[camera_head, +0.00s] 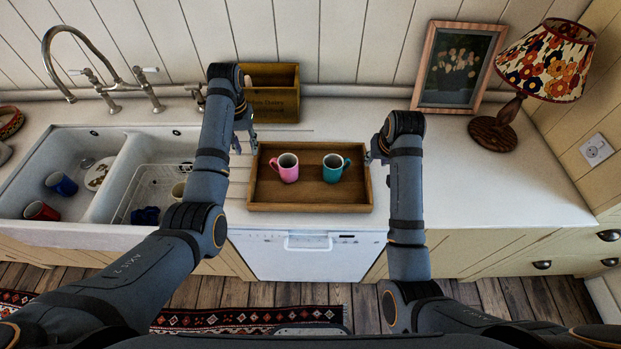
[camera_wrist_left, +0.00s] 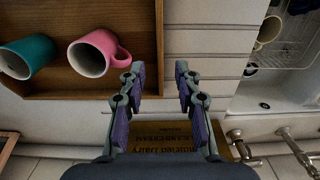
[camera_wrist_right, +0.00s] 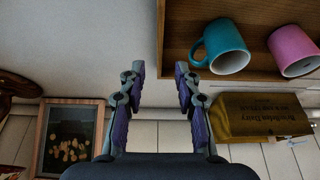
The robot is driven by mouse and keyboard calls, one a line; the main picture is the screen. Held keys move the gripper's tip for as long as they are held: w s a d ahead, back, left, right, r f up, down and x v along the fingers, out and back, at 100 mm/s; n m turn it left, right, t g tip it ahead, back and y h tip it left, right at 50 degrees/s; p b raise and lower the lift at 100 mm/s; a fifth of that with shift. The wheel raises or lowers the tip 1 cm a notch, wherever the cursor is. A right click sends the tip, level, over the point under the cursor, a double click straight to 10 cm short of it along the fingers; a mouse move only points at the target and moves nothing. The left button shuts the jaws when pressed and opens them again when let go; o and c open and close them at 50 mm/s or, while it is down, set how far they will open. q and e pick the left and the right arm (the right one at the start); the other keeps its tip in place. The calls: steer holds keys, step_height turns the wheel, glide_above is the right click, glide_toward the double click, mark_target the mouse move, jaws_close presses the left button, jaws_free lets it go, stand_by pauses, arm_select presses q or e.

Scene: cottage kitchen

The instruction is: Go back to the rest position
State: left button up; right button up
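My left gripper (camera_head: 244,143) is over the counter at the left edge of the wooden tray (camera_head: 310,207). In the left wrist view the left gripper (camera_wrist_left: 160,75) has its fingers apart with nothing between them. My right gripper (camera_head: 376,157) is at the tray's right edge. In the right wrist view the right gripper (camera_wrist_right: 160,75) is also open and empty. A pink mug (camera_head: 287,169) and a teal mug (camera_head: 334,168) stand upright in the tray, clear of both grippers.
A double sink (camera_head: 112,180) with a drying rack, cups and a tall tap (camera_head: 60,60) lies left. A wooden box (camera_head: 272,103) stands behind the tray. A picture frame (camera_head: 455,75) and a lamp (camera_head: 495,132) stand at the back right.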

stand_by(0.4)
